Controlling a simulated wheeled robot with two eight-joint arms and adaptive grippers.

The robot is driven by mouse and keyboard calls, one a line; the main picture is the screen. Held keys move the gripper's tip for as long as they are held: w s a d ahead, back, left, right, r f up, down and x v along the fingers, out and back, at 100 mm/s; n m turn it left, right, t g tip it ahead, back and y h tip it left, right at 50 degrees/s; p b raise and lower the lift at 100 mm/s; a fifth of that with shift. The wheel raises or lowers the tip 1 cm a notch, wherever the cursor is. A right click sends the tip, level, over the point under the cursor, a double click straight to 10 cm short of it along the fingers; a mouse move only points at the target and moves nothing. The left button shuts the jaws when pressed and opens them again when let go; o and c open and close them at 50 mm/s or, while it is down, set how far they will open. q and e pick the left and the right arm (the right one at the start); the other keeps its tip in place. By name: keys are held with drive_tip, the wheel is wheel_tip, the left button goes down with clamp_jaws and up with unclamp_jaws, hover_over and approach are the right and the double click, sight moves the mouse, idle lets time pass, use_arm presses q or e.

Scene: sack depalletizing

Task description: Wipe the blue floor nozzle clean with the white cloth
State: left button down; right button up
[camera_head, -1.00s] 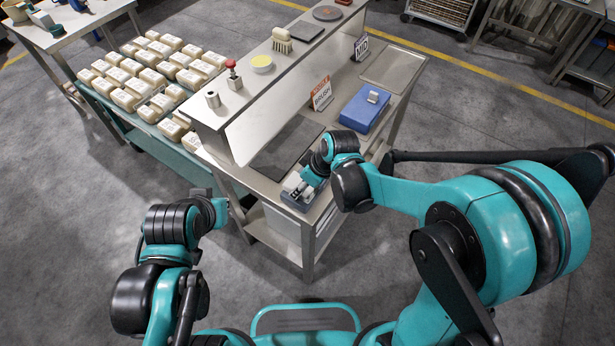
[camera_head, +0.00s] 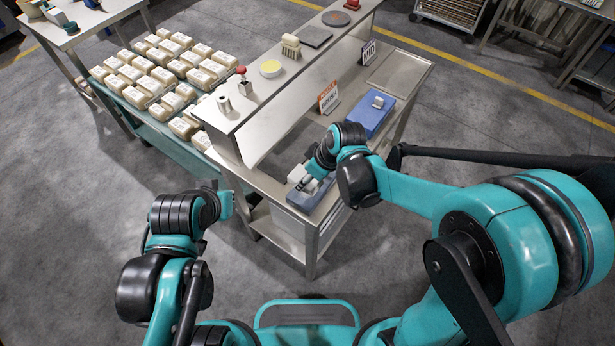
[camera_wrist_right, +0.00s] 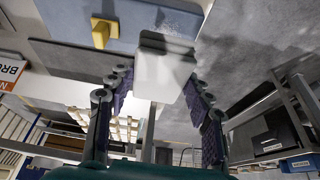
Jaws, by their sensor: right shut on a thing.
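My right gripper (camera_head: 308,183) is low at the near end of the steel bench and is mostly hidden by its own wrist. In the right wrist view this gripper (camera_wrist_right: 158,95) is shut on the white cloth (camera_wrist_right: 162,75), which looks like a pale block between the dark fingers. A blue-grey piece (camera_head: 318,200), apparently the floor nozzle, lies under and beside the gripper. A blue surface with pale specks (camera_wrist_right: 178,22) shows behind the cloth; I cannot tell whether they touch. My left gripper (camera_head: 230,203) is apart from the bench, its fingers too small to read.
A blue box (camera_head: 368,112) with a grey handle stands farther along the bench. An orange-headed sign (camera_head: 328,98) stands beside it. The raised shelf holds a brush (camera_head: 291,46), a yellow-topped tin (camera_head: 270,68) and a red knob (camera_head: 242,78). Sacks (camera_head: 165,75) lie left of the bench.

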sight(303, 175)
drive_tip(key=shift+r, duration=0.2)
wheel_tip(303, 175, up, 3)
drive_tip(key=shift+r+p, duration=0.1)
drive_tip(key=shift+p, duration=1.15)
